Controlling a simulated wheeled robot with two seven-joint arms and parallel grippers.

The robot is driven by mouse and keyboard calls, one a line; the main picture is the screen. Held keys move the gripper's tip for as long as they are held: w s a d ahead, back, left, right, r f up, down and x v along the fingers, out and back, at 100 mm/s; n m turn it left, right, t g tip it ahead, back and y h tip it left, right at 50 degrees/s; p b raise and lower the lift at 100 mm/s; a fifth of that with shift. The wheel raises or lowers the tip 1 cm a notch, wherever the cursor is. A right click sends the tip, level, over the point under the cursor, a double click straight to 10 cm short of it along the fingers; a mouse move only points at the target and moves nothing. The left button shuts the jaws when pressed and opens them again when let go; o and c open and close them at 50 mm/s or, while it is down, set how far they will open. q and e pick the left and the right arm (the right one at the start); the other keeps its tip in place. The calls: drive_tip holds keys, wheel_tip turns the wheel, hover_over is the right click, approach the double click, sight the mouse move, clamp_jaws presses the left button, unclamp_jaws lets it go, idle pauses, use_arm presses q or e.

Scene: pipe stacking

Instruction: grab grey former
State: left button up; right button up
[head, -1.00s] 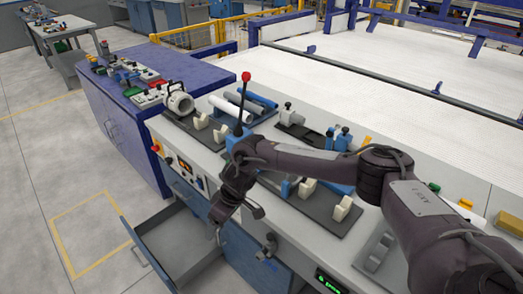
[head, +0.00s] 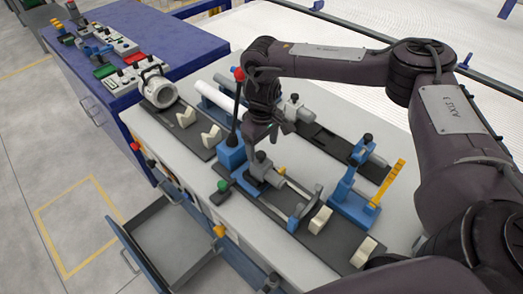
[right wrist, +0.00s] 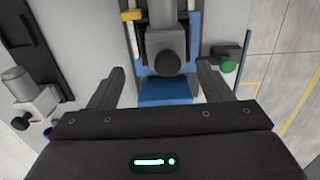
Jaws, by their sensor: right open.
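A grey block with a black round knob, seemingly the grey former (head: 262,166), sits on a blue fixture on the dark rail of the bench. In the right wrist view the grey former (right wrist: 167,45) lies ahead of the fingers, near the middle between them. My right gripper (head: 273,132) is open and just above it in the head view. In the right wrist view my right gripper (right wrist: 163,82) has its two fingers well apart, with nothing between them held. Whether a finger touches anything cannot be told. My left gripper is not in view.
A black lever with a red knob (head: 239,74) stands close left of my right gripper. Cream V-blocks (head: 320,220), a blue stand with a yellow strip (head: 352,190) and a white pipe (head: 220,100) are nearby. A drawer (head: 165,240) stands open in front.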

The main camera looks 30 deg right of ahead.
sight(262, 162)
drive_tip(key=shift+f, duration=0.35)
drive_tip(key=shift+s+a+f+p, duration=0.35)
drive_tip(key=shift+s+f+p, duration=0.15)
drive_tip(key=shift+s, duration=0.2)
wheel_tip(262, 162, down, 2)
drive_tip(key=shift+s+f+p, duration=0.1)
drive_tip(key=shift+s+p, duration=0.05)
drive_tip(key=shift+p, duration=0.6)
drive_tip(key=f, duration=0.2)
drive_tip(key=shift+w+d+f, duration=0.15)
drive_tip(key=shift+w+f, duration=0.15)
drive_tip(key=shift+w, duration=0.05)
drive_tip(key=shift+f, duration=0.2)
drive_tip(key=shift+s, duration=0.1)
drive_tip(key=c, duration=1.4)
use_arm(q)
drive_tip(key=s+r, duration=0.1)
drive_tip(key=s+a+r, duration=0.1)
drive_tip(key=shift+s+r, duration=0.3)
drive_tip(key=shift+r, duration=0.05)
use_arm(e)
drive_tip(key=shift+r, duration=0.1)
